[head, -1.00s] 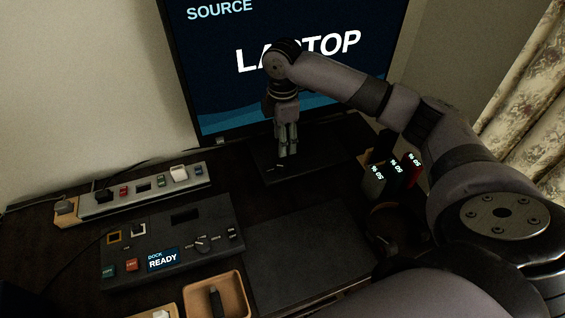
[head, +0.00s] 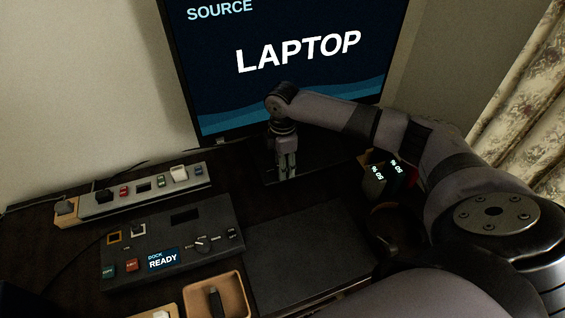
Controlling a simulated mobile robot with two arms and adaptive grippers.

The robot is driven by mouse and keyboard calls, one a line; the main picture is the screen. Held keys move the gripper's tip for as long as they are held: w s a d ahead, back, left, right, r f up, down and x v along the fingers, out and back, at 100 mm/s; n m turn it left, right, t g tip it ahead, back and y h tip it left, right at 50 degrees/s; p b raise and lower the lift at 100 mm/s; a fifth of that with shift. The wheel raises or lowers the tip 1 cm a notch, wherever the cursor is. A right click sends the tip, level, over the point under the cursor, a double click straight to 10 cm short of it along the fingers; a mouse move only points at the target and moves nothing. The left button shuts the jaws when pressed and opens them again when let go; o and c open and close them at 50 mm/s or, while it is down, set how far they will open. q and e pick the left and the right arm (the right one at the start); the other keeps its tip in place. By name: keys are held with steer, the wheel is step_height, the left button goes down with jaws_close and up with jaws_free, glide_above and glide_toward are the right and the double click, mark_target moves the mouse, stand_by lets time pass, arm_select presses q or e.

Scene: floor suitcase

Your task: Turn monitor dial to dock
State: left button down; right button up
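The monitor (head: 290,95) stands at the back and its screen reads "SOURCE LAPTOP". A black dial (head: 202,243) with small labels around it sits on the dark dock box (head: 225,218) at the lower left; the labels are too small to read. The dock's little display (head: 163,259) reads "DOCK READY". My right gripper (head: 287,175) points down over the dark monitor base (head: 315,163), right of and behind the dock box and apart from the dial. Its fingers look close together, and I cannot tell whether they are open. My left gripper is not in view.
A power strip (head: 100,208) with several plugs and switches lies behind the dock. A tan tray (head: 235,295) is at the front. Blocks with lit numbers (head: 375,180) stand near my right forearm. A flat dark pad (head: 300,250) lies right of the dock.

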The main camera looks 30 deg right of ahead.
jaws_close()
steer(key=shift+r+p, duration=0.15)
steer(key=shift+p, duration=0.25)
steer(key=m+p, duration=0.9)
steer(key=p, duration=0.2)
steer(key=shift+r+p, duration=0.1)
steer(key=shift+p, duration=0.2)
steer(key=m+p, duration=0.2)
steer(key=m, duration=0.1)
steer(key=shift+f+m+p, duration=0.2)
steer(key=shift+m+p, duration=0.6)
steer(key=shift+m, duration=0.2)
steer(key=shift+o, duration=0.7)
jaws_free()
